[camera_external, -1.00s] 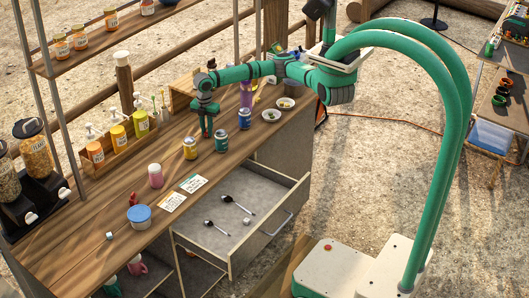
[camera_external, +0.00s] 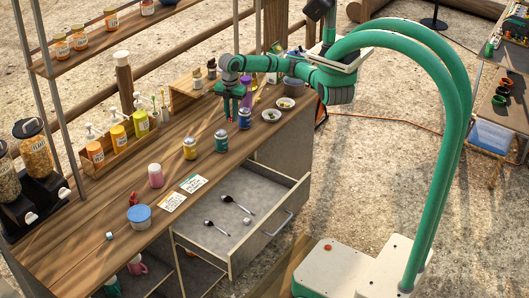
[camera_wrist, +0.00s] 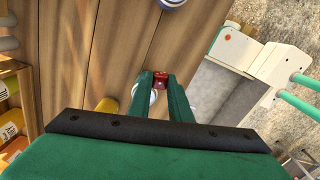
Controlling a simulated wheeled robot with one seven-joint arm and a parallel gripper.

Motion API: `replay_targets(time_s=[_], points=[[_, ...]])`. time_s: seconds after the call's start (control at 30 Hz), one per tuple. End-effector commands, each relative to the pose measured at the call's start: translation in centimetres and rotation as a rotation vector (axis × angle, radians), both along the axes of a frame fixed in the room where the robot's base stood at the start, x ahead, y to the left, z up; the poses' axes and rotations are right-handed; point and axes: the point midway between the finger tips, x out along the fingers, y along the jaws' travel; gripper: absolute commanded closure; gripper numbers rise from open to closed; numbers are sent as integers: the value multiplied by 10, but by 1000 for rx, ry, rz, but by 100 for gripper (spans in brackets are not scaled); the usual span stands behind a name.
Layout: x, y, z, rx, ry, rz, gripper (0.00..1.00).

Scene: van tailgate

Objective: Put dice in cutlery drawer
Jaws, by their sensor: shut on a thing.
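My gripper (camera_external: 230,117) is shut on a small red die (camera_wrist: 160,80), held between the fingertips above the counter. In the external view it hangs beside the blue can. The cutlery drawer (camera_external: 265,190) stands open under the counter, below and in front of my gripper. Two dark spoons (camera_external: 236,205) and a small white die (camera_external: 246,221) lie in it. Another small pale die (camera_external: 109,236) lies on the counter at the lower left, near a blue-lidded tub.
Several cans stand near my gripper: yellow (camera_external: 190,149), teal (camera_external: 221,141) and blue (camera_external: 245,119). Two small bowls (camera_external: 271,116) are to the right. The space above the drawer is clear.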

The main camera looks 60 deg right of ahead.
Motion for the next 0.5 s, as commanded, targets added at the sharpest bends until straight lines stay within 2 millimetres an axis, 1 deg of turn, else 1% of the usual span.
replay_targets(time_s=[0.1, 0.23, 0.3, 0.37, 0.47, 0.5], points=[[-6, -1, 2, -1, 1, 2, 100], [-8, -1, 3, -1, 1, 2, 100], [-8, 2, 3, -1, 1, 10, 100], [-7, 8, 2, 0, 0, 26, 100], [-7, 27, 0, 0, -1, 72, 100], [-7, 36, -1, 0, -1, 96, 100]])
